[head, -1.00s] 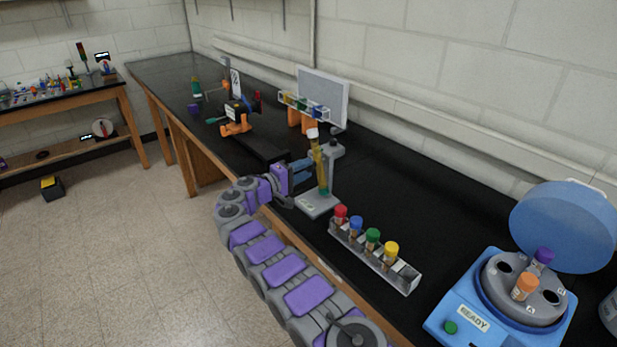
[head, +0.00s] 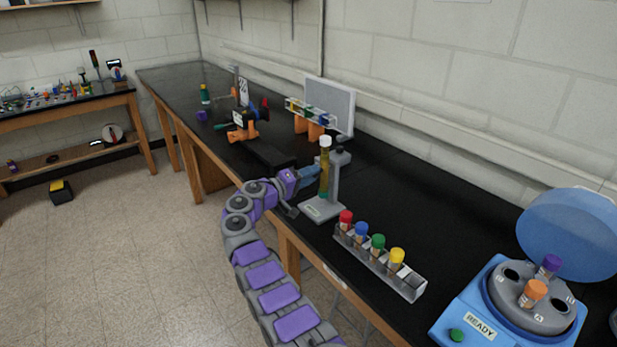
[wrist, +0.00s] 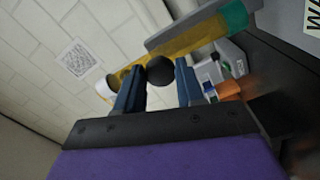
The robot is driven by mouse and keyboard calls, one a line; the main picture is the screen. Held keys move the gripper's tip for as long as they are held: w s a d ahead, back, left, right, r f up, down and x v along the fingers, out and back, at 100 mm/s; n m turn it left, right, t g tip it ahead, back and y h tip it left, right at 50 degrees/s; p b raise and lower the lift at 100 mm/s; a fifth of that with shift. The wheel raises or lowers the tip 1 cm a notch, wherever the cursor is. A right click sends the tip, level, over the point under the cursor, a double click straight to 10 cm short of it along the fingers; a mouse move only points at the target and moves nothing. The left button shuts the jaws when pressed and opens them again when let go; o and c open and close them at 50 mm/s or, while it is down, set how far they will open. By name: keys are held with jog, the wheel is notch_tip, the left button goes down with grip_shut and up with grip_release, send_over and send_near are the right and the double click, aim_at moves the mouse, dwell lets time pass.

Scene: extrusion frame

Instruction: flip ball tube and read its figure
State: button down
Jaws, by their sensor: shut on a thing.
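The ball tube (head: 324,172) is a slim amber tube with a white cap at its top and a green lower end. It stands about upright on a grey stand (head: 335,182) near the bench's front edge. My gripper (head: 312,172) reaches it from the left, at about mid-height. In the wrist view the tube (wrist: 189,47) lies slantwise across the fingertips, and a dark round knob (wrist: 160,71) sits between the two blue fingers, in front of the tube. The fingers are closed on this knob. The ball and any figure on the tube cannot be made out.
A rack (head: 380,265) with red, blue, green and yellow capped tubes stands right of the stand. A blue centrifuge (head: 470,305) with its lid open is further right. An orange device (head: 242,132) and a clear holder before a grey panel (head: 329,104) stand behind.

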jog(key=shift+f, duration=0.3)
jog(key=c, duration=0.9)
grip_release()
jog(key=shift+o, duration=0.9)
jog(key=shift+w+a+r, duration=0.1)
jog(key=p+v, duration=0.3)
jog(key=v, duration=1.4)
jog(key=shift+a, duration=0.25)
